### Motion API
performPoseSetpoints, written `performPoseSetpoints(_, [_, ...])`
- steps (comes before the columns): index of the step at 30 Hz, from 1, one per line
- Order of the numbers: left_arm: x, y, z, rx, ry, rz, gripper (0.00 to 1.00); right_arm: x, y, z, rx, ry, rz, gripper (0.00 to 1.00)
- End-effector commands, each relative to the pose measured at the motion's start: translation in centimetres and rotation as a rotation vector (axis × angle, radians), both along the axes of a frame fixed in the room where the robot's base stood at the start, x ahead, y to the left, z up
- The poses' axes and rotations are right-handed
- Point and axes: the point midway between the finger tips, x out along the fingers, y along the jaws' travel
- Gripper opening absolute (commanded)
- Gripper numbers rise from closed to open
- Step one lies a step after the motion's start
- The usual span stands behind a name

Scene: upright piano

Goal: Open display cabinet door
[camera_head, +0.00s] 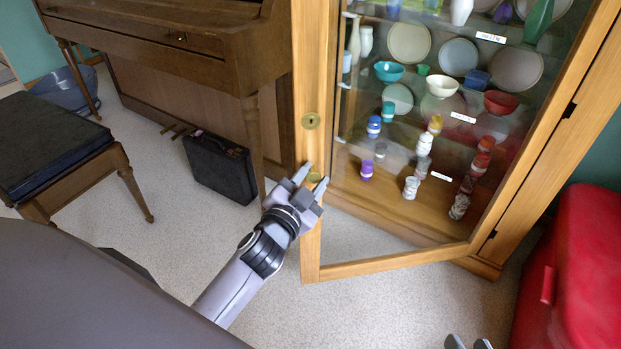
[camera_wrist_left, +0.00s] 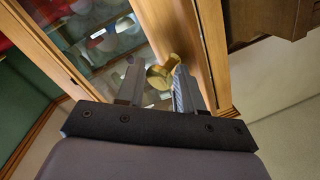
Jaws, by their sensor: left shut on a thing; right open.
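The display cabinet (camera_head: 428,231) has a glass door in a wooden frame (camera_head: 395,262). The door stands ajar, its left edge swung out from the cabinet body. A round brass knob (camera_head: 314,178) sits on the door's left upright, below a brass lock plate (camera_head: 312,121). My left gripper (camera_head: 312,181) is shut on the knob. The left wrist view shows the brass knob (camera_wrist_left: 160,76) between the two fingers (camera_wrist_left: 157,88), against the wooden frame. My right gripper (camera_head: 469,342) is open and empty at the bottom edge, only its fingertips showing.
Bowls, plates and small jars stand on the cabinet shelves behind the glass. A piano (camera_head: 180,45), a black case (camera_head: 219,166) and a bench (camera_head: 50,137) are to the left. A red chest (camera_head: 580,270) is at the right. The floor in front of the door is clear.

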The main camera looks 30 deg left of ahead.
Motion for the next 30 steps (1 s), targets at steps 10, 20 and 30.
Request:
performPoseSetpoints(10, [0.07, -1.35, 0.29, -0.011, -0.013, -0.031, 0.0, -0.01, 0.04, 0.04, 0.001, -0.001, 0.001, 0.43])
performPoseSetpoints(20, [0.03, -1.13, 0.23, -0.006, -0.011, -0.027, 0.58, -0.03, 0.08, 0.11, 0.002, -0.001, 0.001, 0.43])
performPoseSetpoints(30, [-0.66, -1.0, 0.1, -0.005, -0.006, -0.023, 0.58, 0.0, 0.09, 0.34, 0.002, -0.004, -0.001, 0.43])
